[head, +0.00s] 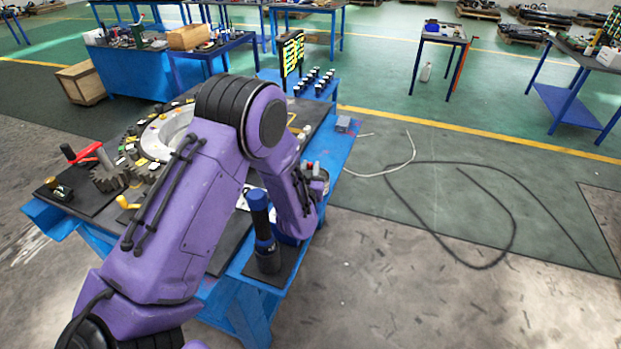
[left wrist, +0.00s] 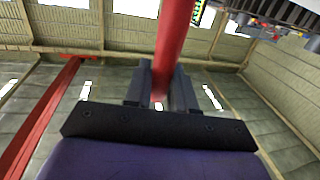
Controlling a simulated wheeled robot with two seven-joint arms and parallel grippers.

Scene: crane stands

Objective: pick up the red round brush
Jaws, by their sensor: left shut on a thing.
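In the left wrist view my left gripper (left wrist: 162,72) is shut on a red round bar, which I take to be the handle of the red round brush (left wrist: 174,38). The handle runs up out of the picture between the two dark fingers; the brush's head is not in view. In the head view my purple left arm reaches over the blue workbench (head: 345,148). Its wrist is near the bench's right side, and the fingers and brush are mostly hidden there. My right gripper is in neither view.
A blue-and-black upright tool (head: 262,225) stands on a dark mat close to my left wrist. A grey ring, a gear (head: 112,178) and a red-handled tool (head: 84,152) are at the bench's left. Floor right of the bench is open, with a black cable (head: 512,215).

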